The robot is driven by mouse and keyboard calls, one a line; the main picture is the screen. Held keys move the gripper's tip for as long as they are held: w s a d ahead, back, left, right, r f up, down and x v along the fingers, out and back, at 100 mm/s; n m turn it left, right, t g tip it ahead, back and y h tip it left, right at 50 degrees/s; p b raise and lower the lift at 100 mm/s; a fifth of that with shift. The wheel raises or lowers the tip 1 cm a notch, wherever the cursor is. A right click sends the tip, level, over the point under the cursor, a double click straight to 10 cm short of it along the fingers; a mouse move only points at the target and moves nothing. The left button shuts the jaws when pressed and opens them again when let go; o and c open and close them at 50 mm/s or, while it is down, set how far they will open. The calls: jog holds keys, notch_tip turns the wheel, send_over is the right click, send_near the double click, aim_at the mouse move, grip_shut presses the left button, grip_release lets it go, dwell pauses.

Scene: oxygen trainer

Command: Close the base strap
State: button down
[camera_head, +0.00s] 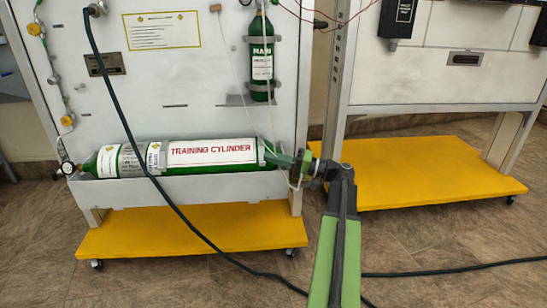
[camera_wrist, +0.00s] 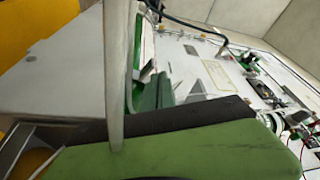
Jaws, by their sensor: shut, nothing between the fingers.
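A green training cylinder (camera_head: 210,153) with white labels lies on its side in a grey trough (camera_head: 195,188) on the left stand. Its gauge end is at the left. My gripper (camera_head: 278,159) is shut and empty at the cylinder's right end, by the trough's right edge. In the head view it overlaps that end, and I cannot tell whether it touches. I cannot make out the base strap clearly; the gripper may hide it. In the wrist view, a pale upright bar (camera_wrist: 117,75) crosses close to the lens, with green parts (camera_wrist: 158,95) behind it.
A small green cylinder (camera_head: 261,68) hangs upright on the white panel (camera_head: 215,60). A dark hose (camera_head: 128,125) passes in front of the large cylinder to the floor. A second stand with a yellow base (camera_head: 420,172) is at the right. Floor in front is clear except for hose.

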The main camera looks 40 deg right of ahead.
jog(key=shift+f+b, duration=0.35)
jog(key=shift+f, duration=0.2)
jog(key=shift+s+a+f, duration=0.1)
jog(key=shift+s, duration=0.05)
jog(key=shift+s+f, duration=0.1)
jog(key=shift+f, duration=0.05)
jog(key=w+d+f+b+v, duration=0.1)
jog(key=b+v, duration=0.1)
jog(key=v, duration=0.7)
jog(key=shift+d+b, duration=0.3)
jog(key=shift+b, duration=0.1)
jog(key=shift+s, duration=0.15)
